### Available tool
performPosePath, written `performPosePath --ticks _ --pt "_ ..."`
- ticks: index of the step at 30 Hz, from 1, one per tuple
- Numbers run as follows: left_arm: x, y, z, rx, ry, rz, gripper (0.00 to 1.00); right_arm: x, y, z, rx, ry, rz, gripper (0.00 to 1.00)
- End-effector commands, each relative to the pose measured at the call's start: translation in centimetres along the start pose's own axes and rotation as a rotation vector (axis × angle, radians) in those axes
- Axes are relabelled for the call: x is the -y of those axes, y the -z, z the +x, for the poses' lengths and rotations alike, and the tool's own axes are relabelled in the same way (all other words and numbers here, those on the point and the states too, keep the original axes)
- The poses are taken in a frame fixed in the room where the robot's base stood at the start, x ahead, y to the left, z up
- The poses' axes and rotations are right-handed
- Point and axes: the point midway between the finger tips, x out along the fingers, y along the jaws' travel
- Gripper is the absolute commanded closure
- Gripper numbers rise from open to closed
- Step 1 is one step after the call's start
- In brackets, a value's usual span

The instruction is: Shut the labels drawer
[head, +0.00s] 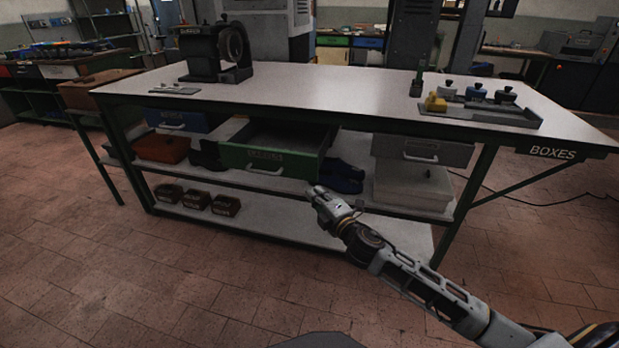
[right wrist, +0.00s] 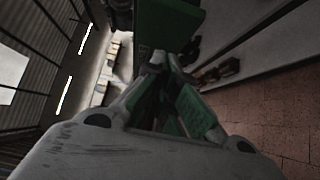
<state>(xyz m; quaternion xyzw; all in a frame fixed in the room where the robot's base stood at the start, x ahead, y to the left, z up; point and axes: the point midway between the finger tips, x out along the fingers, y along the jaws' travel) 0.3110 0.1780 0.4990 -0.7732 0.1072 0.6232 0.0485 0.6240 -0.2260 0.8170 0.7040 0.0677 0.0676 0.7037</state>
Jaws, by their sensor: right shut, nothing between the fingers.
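The green labels drawer (head: 268,158) hangs under the middle of the workbench. It is pulled out toward me, and its dark inside shows; its front carries a label and a pale bar handle (head: 265,171). My right gripper (head: 313,190) is shut and empty, just in front of and below the right end of the drawer front. In the right wrist view, the green drawer (right wrist: 168,24) is right ahead of the shut fingertips (right wrist: 160,58). I cannot tell whether they touch it. My left gripper is not in view.
A blue drawer (head: 178,121) is at left and a grey drawer (head: 422,151) at right under the bench (head: 330,90). An orange bin (head: 161,149), a white box (head: 412,188) and small brown bins (head: 196,199) are on the shelves. The floor in front is clear.

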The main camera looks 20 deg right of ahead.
Motion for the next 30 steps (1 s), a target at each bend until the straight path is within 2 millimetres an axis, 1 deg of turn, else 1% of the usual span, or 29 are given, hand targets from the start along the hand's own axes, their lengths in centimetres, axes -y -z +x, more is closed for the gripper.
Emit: performPosePath --ticks 5,20,26,28,30 --pt "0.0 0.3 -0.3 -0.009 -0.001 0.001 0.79 -0.1 0.0 1.1 0.001 -0.001 -0.002 1.0" --pt "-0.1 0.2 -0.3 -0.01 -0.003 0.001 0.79 -0.1 0.0 4.4 0.001 -0.002 0.001 1.0" --pt "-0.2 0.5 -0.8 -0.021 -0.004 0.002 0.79 0.0 0.0 5.7 0.0 -0.001 0.0 1.0" --pt "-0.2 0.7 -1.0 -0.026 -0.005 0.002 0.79 -0.1 -0.1 6.2 0.001 -0.001 -0.001 1.0" --pt "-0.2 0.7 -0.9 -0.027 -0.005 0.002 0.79 0.0 -0.6 6.6 0.002 -0.001 -0.003 1.0"
